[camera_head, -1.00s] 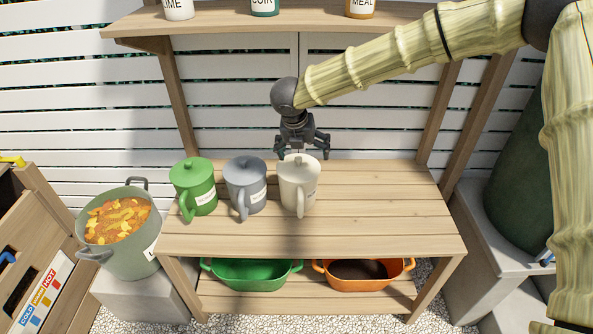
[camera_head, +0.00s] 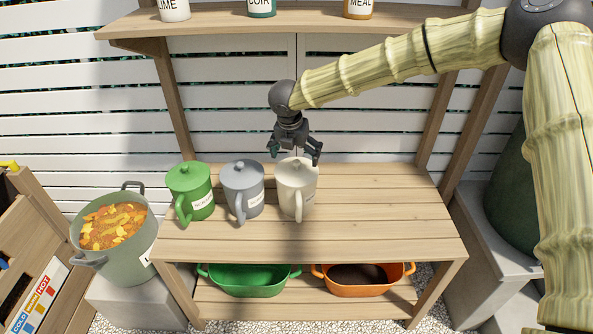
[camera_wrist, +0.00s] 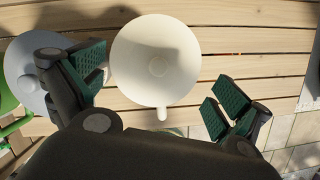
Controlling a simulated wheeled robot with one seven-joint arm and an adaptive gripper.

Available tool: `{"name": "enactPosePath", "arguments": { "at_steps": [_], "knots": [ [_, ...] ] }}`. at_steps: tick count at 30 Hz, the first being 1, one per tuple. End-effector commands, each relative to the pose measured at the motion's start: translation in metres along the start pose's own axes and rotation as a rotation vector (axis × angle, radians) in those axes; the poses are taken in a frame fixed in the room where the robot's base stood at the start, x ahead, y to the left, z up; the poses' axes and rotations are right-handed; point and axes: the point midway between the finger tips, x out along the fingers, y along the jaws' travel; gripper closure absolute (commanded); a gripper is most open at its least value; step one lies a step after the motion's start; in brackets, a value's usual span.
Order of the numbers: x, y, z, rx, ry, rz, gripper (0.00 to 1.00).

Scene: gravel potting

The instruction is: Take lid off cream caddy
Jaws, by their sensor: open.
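The cream caddy (camera_head: 297,190) stands upright on the wooden bench, rightmost of three lidded caddies, its handle toward the front. Its round cream lid (camera_wrist: 156,60) is on, with a small knob at the centre in the wrist view. My gripper (camera_head: 296,155) is open just above and behind the cream caddy. In the wrist view the fingers of my gripper (camera_wrist: 160,88) are spread on either side of the lid, holding nothing. The left finger looks close to the lid's edge; I cannot tell whether it touches.
The grey caddy (camera_head: 243,188) stands close on the left, partly behind my left finger in the wrist view. The green caddy (camera_head: 191,192) is further left. The bench (camera_head: 390,215) is clear to the right. A shelf (camera_head: 300,20) with pots hangs above.

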Motion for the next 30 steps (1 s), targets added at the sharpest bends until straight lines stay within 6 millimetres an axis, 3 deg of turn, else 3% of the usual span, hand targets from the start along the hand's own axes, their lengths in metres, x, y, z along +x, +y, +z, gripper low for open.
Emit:
{"name": "enactPosePath", "arguments": {
  "at_steps": [7,16,30],
  "knots": [
    [0.033,0.002,-0.001,0.000,0.002,-0.001,0.00],
    [0.038,0.001,0.000,0.000,0.000,-0.001,0.00],
    [0.039,0.001,0.000,-0.001,0.001,-0.001,0.86]
  ]
}}
